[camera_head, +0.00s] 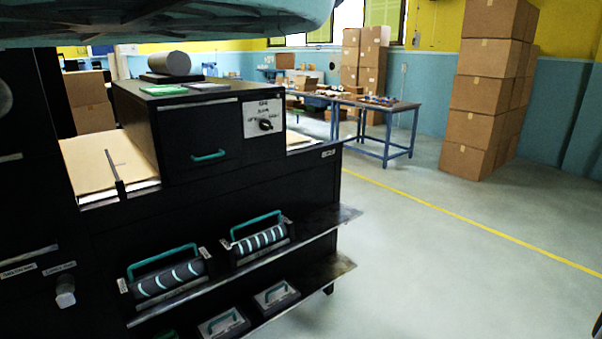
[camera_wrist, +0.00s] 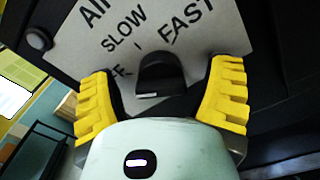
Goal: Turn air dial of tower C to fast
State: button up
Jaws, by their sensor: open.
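In the wrist view a black dial (camera_wrist: 160,75) sits on a pale plate (camera_wrist: 75,38) marked AIR, SLOW and FAST, with a partly hidden word ending in FF. A short line lies between SLOW and the dial. My gripper (camera_wrist: 164,88) is open, with one yellow ribbed finger on each side of the dial. I cannot tell whether the fingers touch it. Which mark the dial points to is not clear. No tower letter is readable. My gripper does not show in the head view.
In the head view a black cabinet (camera_head: 226,196) bears a box with another dial (camera_head: 265,125) and a teal handle (camera_head: 208,155). Its shelf (camera_head: 330,222) juts out with handled rollers (camera_head: 260,239). A blue table (camera_head: 385,133) and stacked cartons (camera_head: 478,95) stand beyond. The floor at right is clear.

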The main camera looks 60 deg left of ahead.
jog(key=c, duration=1.2)
